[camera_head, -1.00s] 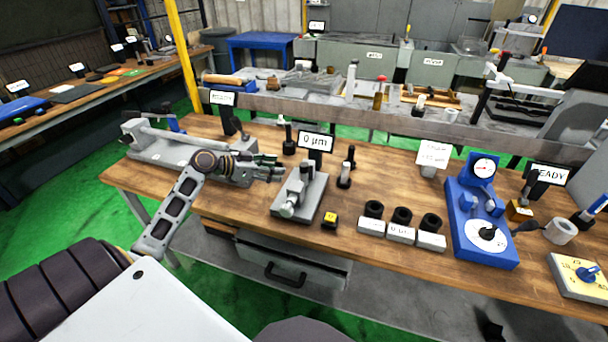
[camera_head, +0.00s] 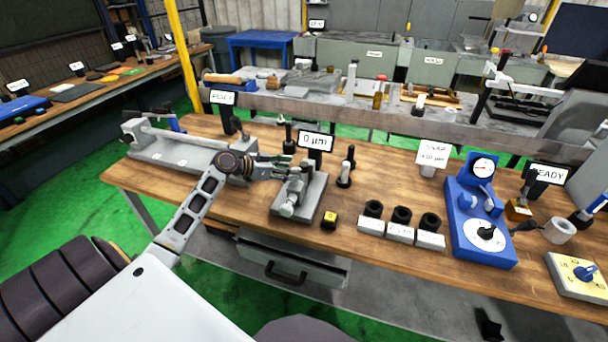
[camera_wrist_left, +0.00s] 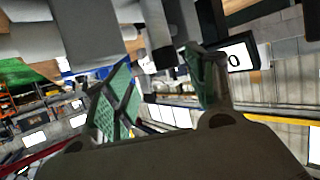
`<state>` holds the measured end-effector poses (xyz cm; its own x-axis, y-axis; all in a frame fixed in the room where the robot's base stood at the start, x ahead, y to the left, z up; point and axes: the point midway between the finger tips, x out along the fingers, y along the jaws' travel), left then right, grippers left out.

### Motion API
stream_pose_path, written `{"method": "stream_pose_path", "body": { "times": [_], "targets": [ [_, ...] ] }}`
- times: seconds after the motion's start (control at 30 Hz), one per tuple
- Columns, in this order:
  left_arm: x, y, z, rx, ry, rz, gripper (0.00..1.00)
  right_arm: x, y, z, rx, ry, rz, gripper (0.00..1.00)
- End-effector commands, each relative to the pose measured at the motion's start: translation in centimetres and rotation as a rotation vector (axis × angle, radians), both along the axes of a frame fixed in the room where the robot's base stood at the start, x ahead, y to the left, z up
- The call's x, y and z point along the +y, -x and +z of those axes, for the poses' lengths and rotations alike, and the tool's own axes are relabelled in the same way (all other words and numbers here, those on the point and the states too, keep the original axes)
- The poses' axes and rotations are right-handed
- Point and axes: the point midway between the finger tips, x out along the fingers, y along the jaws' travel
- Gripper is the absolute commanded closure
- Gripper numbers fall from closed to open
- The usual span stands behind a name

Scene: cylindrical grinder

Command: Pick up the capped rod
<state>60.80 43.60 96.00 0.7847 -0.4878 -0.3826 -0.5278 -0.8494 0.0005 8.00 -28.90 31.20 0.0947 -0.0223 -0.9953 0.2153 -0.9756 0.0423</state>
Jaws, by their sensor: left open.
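A short upright rod with a dark cap and pale lower part (camera_head: 344,174) stands on the wooden bench, just right of the grey gauge fixture (camera_head: 310,195). My right gripper does not show.
A display reading 0 µm (camera_head: 316,141) stands behind the fixture. A yellow-topped block (camera_head: 330,219) and several black rings on grey blocks (camera_head: 401,233) lie in front and right. A blue dial gauge (camera_head: 483,230) stands further right.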

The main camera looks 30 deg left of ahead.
Motion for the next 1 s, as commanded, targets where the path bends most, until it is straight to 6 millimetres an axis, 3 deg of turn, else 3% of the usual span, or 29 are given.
{"method": "stream_pose_path", "body": {
  "times": [0.47,0.8,1.0],
  "targets": [
    [-0.7,-2.3,0.2,-0.001,0.002,0.001,0.44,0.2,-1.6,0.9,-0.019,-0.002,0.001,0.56],
    [-1.9,-4.6,-0.5,-0.001,0.000,0.001,0.44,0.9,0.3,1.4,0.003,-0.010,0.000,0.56],
    [-2.1,-4.9,-0.8,0.000,0.000,0.001,0.44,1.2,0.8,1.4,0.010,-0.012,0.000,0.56]
  ]
}}
